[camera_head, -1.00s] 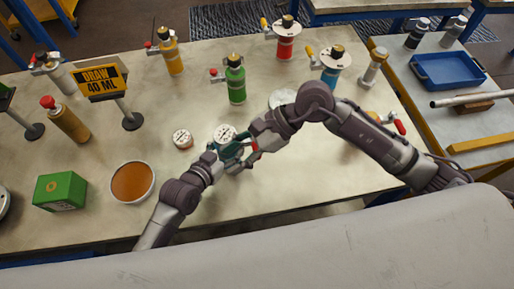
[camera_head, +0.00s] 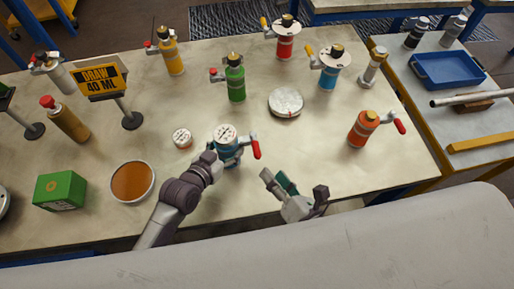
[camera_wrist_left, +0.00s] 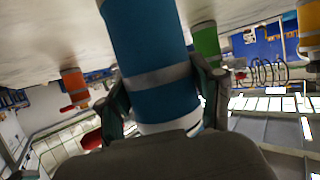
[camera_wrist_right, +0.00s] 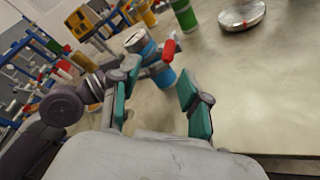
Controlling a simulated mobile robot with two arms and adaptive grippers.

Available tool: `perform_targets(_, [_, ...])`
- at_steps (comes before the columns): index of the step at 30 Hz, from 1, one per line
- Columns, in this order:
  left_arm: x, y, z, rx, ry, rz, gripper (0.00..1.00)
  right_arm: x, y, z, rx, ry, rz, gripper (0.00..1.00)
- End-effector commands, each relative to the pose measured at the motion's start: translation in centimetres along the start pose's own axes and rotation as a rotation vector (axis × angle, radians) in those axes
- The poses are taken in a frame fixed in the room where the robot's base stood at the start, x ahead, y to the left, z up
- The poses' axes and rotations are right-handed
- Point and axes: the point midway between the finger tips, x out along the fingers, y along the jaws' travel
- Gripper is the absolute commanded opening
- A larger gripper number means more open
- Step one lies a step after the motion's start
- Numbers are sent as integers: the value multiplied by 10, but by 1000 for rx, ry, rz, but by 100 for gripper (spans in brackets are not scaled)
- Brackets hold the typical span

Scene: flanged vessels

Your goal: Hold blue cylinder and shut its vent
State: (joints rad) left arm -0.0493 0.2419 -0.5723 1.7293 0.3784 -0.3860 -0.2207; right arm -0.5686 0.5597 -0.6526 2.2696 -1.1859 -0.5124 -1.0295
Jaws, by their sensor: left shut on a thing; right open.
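The blue cylinder (camera_head: 229,151) stands upright near the table's front middle, with a pale round top. Its vent has a red handle (camera_head: 256,149) on the right side, angled toward the table's front edge. My left gripper (camera_wrist_left: 165,88) is shut around the blue cylinder's body, which fills the middle of the left wrist view (camera_wrist_left: 150,45). My right gripper (camera_head: 294,184) is open and empty, to the right of the handle and apart from it. In the right wrist view the red handle (camera_wrist_right: 168,50) shows beyond the open fingers (camera_wrist_right: 158,82).
A second blue vessel (camera_head: 328,76) with a wide flange stands at the back right. An orange vessel (camera_head: 362,129) stands at the right, a green one (camera_head: 236,83) behind. A round grey disc (camera_head: 285,103) and a small red-and-white cap (camera_head: 182,139) lie nearby. Front right is clear.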

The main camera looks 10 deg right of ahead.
Motion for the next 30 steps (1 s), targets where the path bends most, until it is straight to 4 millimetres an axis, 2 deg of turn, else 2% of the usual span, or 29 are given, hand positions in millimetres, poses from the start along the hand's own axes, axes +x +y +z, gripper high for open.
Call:
perform_targets(2, [0, 0, -1, -1, 3, 0, 0, -4, -8, -1, 14, -3, -40, 46])
perform_targets(5, [0, 0, -2, -1, 3, 0, 0, 0, -11, -1, 17, -7, -56, 46])
perform_targets(8, [0, 0, -2, -1, 3, 0, 0, 14, -12, 0, 17, -11, -55, 46])
perform_targets(15, [0, 0, -2, -1, 4, 0, 0, 62, -13, 1, 15, -10, -52, 46])
perform_targets(21, [0, 0, -2, -1, 4, 0, 0, 95, -16, 0, 16, -8, -53, 46])
perform_targets(25, [0, 0, -2, 0, 4, 0, 0, 108, -17, 0, 15, -7, -54, 46])
perform_targets(30, [0, 0, -2, 0, 4, 0, 0, 114, -17, 0, 16, -6, -54, 46])
